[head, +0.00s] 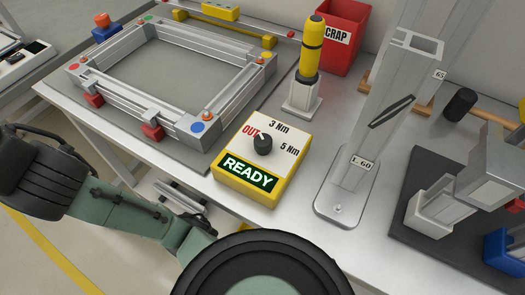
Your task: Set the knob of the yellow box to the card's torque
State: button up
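The yellow box (247,188) sits near the front edge of the grey table. Its white top bears a black knob (263,145) and the marks OUT, 3 Nm and 5 Nm around it. The knob's pointer seems to face OUT at the upper left, but it is small. No torque card can be made out in this view. My green and black arm crosses the lower left and bottom, in front of the table. My gripper is not in view, and nothing visible touches the knob.
A yellow and black tool (311,48) stands in a holder behind the box. An aluminium frame (205,132) lies at the left. A red SCRAP bin (346,28) stands behind. A metal post on a base (344,205) is close right; a dark mat (462,252) with parts lies beyond.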

aim_at(262, 142)
jog(key=k+l+u, duration=0.1)
jog(key=k, duration=0.55)
jog(key=k+l+u, duration=0.1)
jog(key=k, duration=0.55)
jog(key=i+l, duration=0.1)
jog(key=i, duration=0.4)
